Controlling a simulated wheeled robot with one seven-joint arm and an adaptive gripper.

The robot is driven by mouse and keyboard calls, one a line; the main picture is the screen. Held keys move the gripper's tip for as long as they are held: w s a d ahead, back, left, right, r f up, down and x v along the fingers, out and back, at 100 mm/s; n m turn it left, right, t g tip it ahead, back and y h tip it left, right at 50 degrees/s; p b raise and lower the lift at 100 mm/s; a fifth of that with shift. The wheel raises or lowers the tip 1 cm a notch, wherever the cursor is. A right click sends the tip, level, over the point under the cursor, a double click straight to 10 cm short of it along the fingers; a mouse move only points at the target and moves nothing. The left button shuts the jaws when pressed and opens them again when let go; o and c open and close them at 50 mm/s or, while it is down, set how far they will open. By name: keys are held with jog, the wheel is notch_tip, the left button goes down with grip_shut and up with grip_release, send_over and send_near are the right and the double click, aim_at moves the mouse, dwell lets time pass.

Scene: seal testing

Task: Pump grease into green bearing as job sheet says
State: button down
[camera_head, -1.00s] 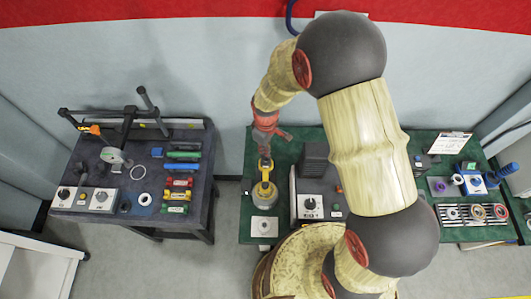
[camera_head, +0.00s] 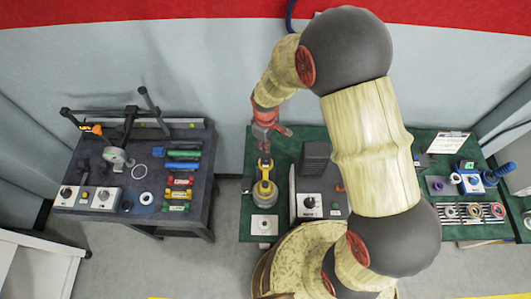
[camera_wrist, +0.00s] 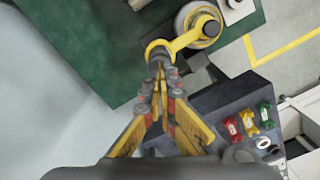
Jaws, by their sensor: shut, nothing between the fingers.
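The yellow grease pump (camera_head: 264,194) stands on the left part of the green bench, its yellow lever (camera_wrist: 182,41) showing in the wrist view with a ring at its end. My gripper (camera_head: 265,159) points down at the lever's ringed end. In the wrist view my gripper (camera_wrist: 160,72) is shut and empty, its tips close to the ring; I cannot tell whether they touch it. A green block (camera_wrist: 266,113), which looks like the green bearing, sits on the dark bench at the left beside red and yellow ones. A clipboard sheet (camera_head: 447,142), likely the job sheet, lies at the right, unreadable.
A grey control box (camera_head: 309,205) stands right of the pump, and a pale square plate (camera_head: 264,225) lies in front of it. A rack of rings (camera_head: 473,211) sits on the right bench. A floor gap separates the dark bench (camera_head: 205,175) from the green bench.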

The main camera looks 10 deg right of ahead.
notch_tip(320, 180, up, 5)
jog(key=shift+f+p, duration=0.1)
jog(key=shift+p, duration=1.1)
jog(key=shift+s, duration=0.1)
